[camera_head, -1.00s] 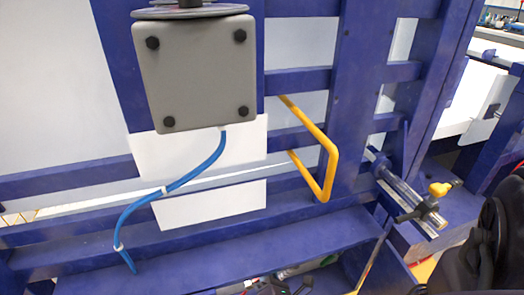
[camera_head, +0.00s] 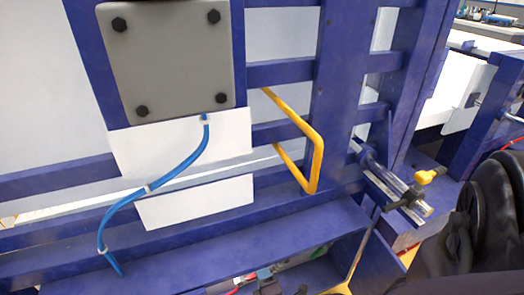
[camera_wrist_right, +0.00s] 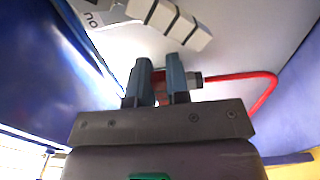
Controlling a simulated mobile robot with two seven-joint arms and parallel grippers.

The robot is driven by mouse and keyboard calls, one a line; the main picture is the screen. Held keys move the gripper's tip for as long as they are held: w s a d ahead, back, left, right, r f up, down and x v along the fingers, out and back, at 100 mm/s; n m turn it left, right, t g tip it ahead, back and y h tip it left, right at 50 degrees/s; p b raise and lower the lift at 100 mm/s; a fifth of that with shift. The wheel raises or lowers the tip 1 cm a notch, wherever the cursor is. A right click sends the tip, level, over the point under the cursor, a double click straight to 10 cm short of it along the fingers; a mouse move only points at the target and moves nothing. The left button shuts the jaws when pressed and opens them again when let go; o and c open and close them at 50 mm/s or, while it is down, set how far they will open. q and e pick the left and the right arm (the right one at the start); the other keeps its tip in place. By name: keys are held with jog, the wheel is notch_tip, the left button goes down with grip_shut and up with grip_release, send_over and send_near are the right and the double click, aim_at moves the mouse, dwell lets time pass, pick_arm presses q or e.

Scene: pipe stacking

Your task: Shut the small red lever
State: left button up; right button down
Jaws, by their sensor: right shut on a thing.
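In the right wrist view, the two blue-grey fingers of my right gripper (camera_wrist_right: 158,82) are close together. A small red piece (camera_wrist_right: 160,94), apparently the lever, shows between them and is mostly hidden by the fingers. A grey metal fitting (camera_wrist_right: 195,80) with a red hose (camera_wrist_right: 255,77) sits just right of the fingertips. In the head view, my black right arm (camera_head: 490,215) is at the right edge. The lever cannot be made out clearly there. My left gripper is in neither view.
A blue frame (camera_head: 340,90) carries a grey box (camera_head: 170,62) with a blue hose (camera_head: 170,172), and a yellow bent handle (camera_head: 318,160). White blocks (camera_wrist_right: 175,20) lie beyond the fingers in the wrist view.

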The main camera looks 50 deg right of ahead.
jog(key=shift+w, duration=0.1)
dwell(0.4)
jog(key=c, duration=1.1)
grip_release()
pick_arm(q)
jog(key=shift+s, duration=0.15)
pick_arm(e)
jog(key=shift+s+a+f, duration=0.1)
jog(key=shift+s, duration=0.1)
